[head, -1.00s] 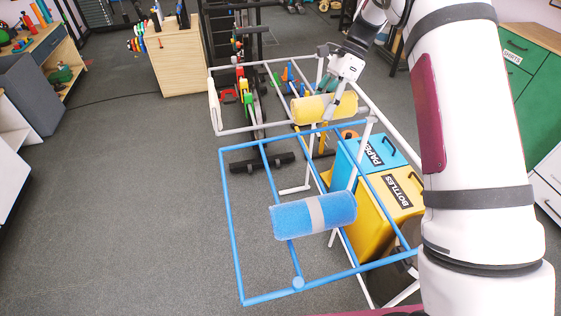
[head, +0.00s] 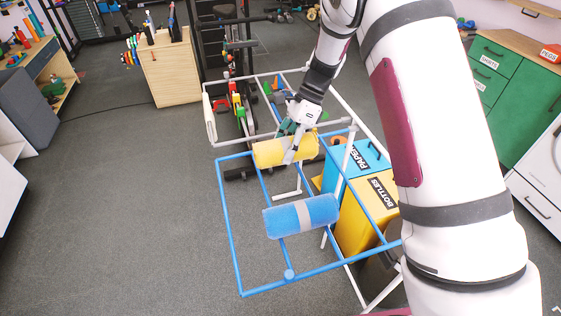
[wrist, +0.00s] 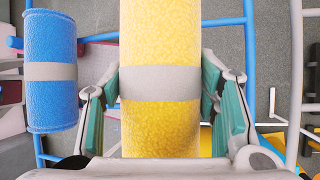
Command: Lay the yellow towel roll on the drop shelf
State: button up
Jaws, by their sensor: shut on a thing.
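The yellow towel roll (head: 270,153), with a pale band round its middle, is held in my gripper (head: 292,140). In the wrist view the roll (wrist: 160,40) fills the space between the two green-padded fingers (wrist: 160,85), which sit on either side of it near the band. In the head view the roll overlaps the far bar of the blue rail frame (head: 228,222) and the near side of the white rail frame (head: 212,118). It appears above the rails; its exact height is hard to judge. Which frame is the drop shelf is not marked.
A blue towel roll (head: 285,218) with a grey band lies across the blue frame; it also shows in the wrist view (wrist: 50,105). A blue PAPER bin (head: 368,150) and a yellow BOTTLES bin (head: 355,225) stand right of it. The blue frame's left part is bare.

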aim_at(280, 163)
jog(key=shift+s+a, duration=0.25)
jog(key=shift+s, duration=0.05)
jog(key=shift+s+a+f+p, duration=0.2)
jog(key=shift+s+a+p, duration=0.15)
jog(key=shift+s, duration=0.1)
jog(key=shift+s+a+f+p, duration=0.15)
jog(key=shift+s+a+p, duration=0.05)
jog(key=shift+s+p, duration=0.2)
jog(key=shift+w+f, duration=0.15)
jog(key=shift+f, duration=1.15)
jog(key=shift+f, duration=0.1)
jog(key=o, duration=1.3)
jog(key=shift+f, duration=0.1)
